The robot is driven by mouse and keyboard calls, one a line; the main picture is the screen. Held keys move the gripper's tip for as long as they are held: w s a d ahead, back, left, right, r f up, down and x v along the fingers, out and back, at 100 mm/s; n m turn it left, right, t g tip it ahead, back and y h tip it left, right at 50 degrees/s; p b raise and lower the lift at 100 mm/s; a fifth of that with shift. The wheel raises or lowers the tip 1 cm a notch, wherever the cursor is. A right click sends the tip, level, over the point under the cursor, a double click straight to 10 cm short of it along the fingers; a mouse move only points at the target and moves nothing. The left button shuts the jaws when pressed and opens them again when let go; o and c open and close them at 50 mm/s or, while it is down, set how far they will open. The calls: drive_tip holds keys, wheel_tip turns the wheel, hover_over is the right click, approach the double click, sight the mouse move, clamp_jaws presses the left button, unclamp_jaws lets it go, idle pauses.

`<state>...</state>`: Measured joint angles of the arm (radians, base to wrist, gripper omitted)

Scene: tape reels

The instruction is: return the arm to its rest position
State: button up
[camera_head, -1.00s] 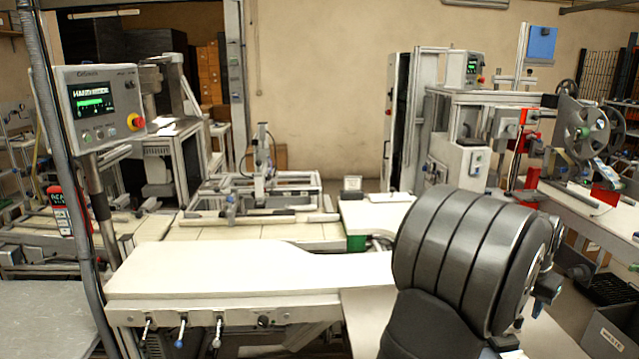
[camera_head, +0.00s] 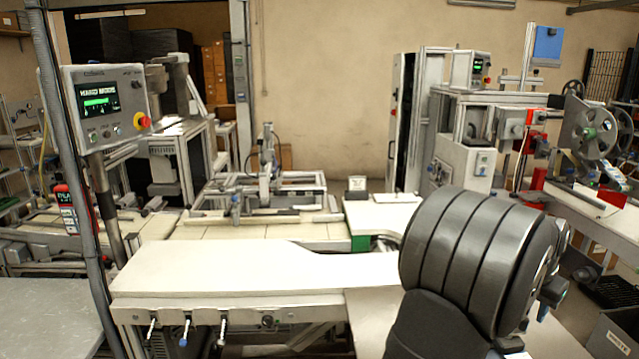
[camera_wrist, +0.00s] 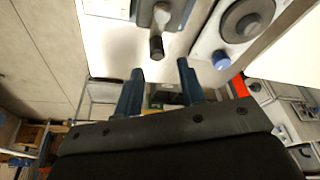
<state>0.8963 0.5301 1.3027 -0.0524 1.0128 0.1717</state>
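My arm's large dark ribbed section fills the lower right of the head view. It hides most of what lies behind it, and my gripper's fingertips cannot be made out there. In the wrist view my gripper (camera_wrist: 158,78) shows two blue fingers set apart with a clear gap. Nothing is held between them. Beyond the fingertips is a dark-ended peg (camera_wrist: 157,45) on a metal fitting, apart from them as far as I can tell. A grey spoked tape reel (camera_head: 594,128) stands on the machine at the right of the head view.
A white bench top (camera_head: 210,268) lies clear in front. A control panel (camera_head: 104,104) on a post stands at left. A framed machine (camera_head: 270,190) sits behind the bench. In the wrist view a round grey knob (camera_wrist: 245,18) and a blue cap (camera_wrist: 220,60) are close by.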

sight(528, 322)
wheel_tip(528, 322, down, 4)
drive_tip(key=shift+r, duration=0.2)
drive_tip(key=shift+s, duration=0.45)
drive_tip(key=o, duration=1.4)
drive_tip(key=shift+a+r, duration=0.2)
drive_tip(key=shift+r, duration=0.1)
drive_tip(key=s+a+r+m+g+y, duration=0.1)
drive_tip(key=s+a+r+m+y, duration=0.15)
drive_tip(key=a+r, duration=0.5)
drive_tip(key=s+a+r+m+g+y, duration=0.1)
drive_tip(key=s+a+r+m, duration=0.25)
drive_tip(key=a+r, duration=0.4)
drive_tip(key=shift+h, duration=0.25)
drive_tip(key=f, duration=0.8)
drive_tip(key=shift+d+f, duration=0.25)
drive_tip(key=shift+f, duration=0.15)
